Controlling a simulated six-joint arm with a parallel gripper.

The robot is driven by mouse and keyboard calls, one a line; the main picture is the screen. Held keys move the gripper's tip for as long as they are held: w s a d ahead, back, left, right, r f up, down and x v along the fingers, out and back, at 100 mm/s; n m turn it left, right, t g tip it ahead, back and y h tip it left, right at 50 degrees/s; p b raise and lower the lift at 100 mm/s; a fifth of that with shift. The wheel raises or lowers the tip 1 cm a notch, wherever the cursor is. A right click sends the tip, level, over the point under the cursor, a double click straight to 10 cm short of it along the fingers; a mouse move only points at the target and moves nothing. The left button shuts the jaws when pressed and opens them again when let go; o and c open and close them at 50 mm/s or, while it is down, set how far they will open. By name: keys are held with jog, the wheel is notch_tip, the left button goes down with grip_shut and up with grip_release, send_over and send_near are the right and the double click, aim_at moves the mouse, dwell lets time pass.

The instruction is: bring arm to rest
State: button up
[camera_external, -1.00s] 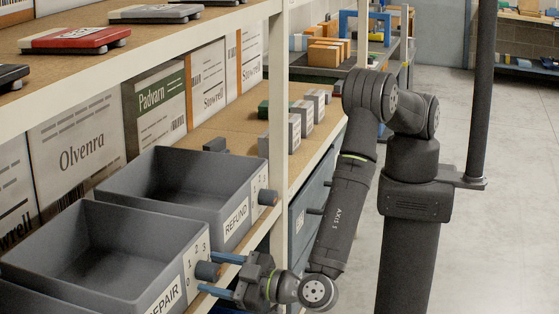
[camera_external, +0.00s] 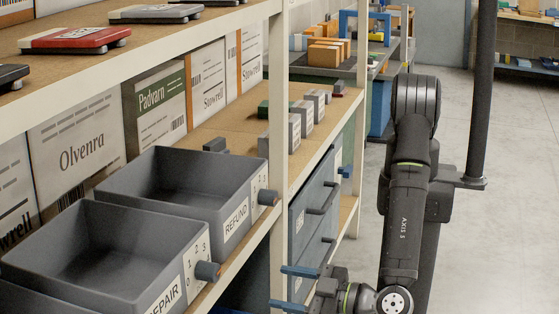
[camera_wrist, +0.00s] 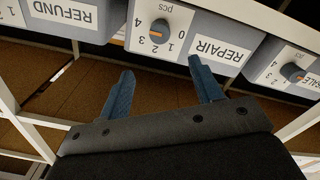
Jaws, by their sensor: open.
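My gripper (camera_external: 294,288) is low at the bottom of the external view, in front of the rack's upright post and below the bins. Its two blue fingers are apart with nothing between them. In the wrist view its fingers (camera_wrist: 163,92) point toward the bin fronts, with a clear gap between them. My arm hangs down from its column, forearm nearly vertical. The grey REPAIR bin (camera_external: 118,222) and grey REFUND bin (camera_external: 247,170) stand on the shelf, each with a dial on its front; the REPAIR dial (camera_wrist: 160,30) shows in the wrist view. Both bins look empty inside.
The rack's upright post (camera_external: 279,130) stands close behind the fingers. Grey drawers with dark handles (camera_external: 318,205) lie just right of it. Scales, including a red one (camera_external: 75,38), sit on the upper shelf. Open concrete floor (camera_external: 500,230) lies to the right.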

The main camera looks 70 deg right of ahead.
aim_at(217, 275)
jog(key=w, duration=1.5)
jog(key=shift+w+d, duration=0.15)
jog(key=shift+w, duration=0.2)
jog(key=shift+s+n, duration=0.15)
jog(key=shift+n, duration=0.65)
jog(key=n, duration=0.7)
jog(key=shift+n, duration=0.4)
jog(key=n, duration=0.4)
jog(key=shift+n, duration=2.4)
